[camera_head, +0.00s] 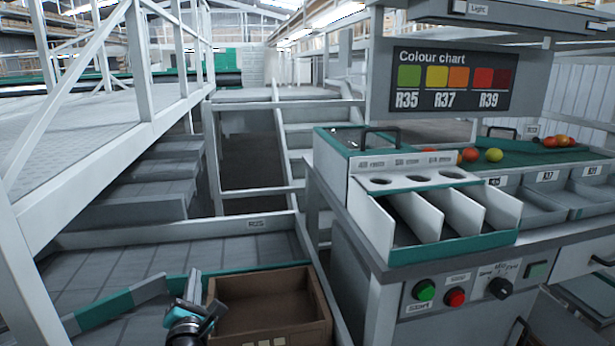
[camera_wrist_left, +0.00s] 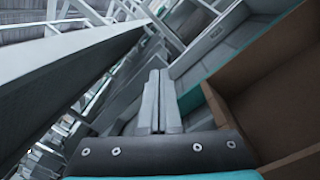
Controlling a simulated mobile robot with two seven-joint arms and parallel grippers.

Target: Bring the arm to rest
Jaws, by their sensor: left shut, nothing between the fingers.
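My left gripper (camera_head: 194,274) shows at the bottom of the head view, just left of the brown crate (camera_head: 322,322). Its fingers point up and are shut with nothing between them. In the left wrist view the two grey fingers (camera_wrist_left: 158,74) lie side by side, touching. The crate's brown wall (camera_wrist_left: 262,82) is to their right in that view, apart from the fingers. The crate looks empty in the part that shows. My right gripper is in neither view.
A bench with a sorting unit (camera_head: 378,222), start and stop buttons and a colour chart (camera_head: 452,80) stands at the right. Several tomatoes lie on its green top. White railings (camera_head: 140,60) and steps (camera_head: 160,170) are at the left. A green-edged rail (camera_head: 105,308) lies left of the gripper.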

